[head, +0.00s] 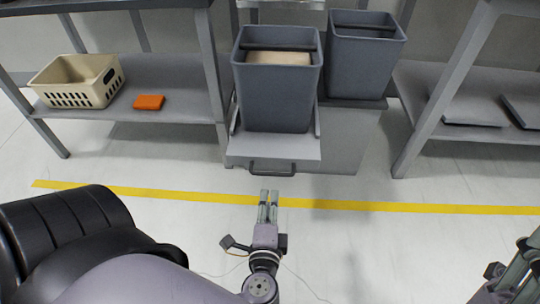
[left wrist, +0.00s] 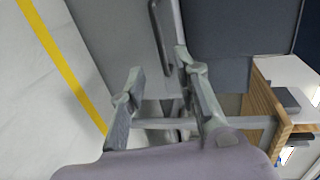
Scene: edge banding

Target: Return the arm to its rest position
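My left gripper (head: 269,196) is in the middle of the head view, in front of a pull-out bin unit (head: 272,148). The unit's dark handle (head: 271,170) is just beyond the fingertips, apart from them in the head view. In the left wrist view the two fingers (left wrist: 158,68) stand apart with nothing between them, and the dark handle (left wrist: 160,38) shows past them. My right gripper (head: 522,268) shows only partly at the lower right corner; its finger opening is unclear.
A grey bin (head: 276,100) stands on the pulled-out front, with a second grey bin (head: 364,55) behind it. A cream basket (head: 77,82) and an orange block (head: 149,102) rest on the left shelf. A yellow line (head: 400,207) crosses the open floor.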

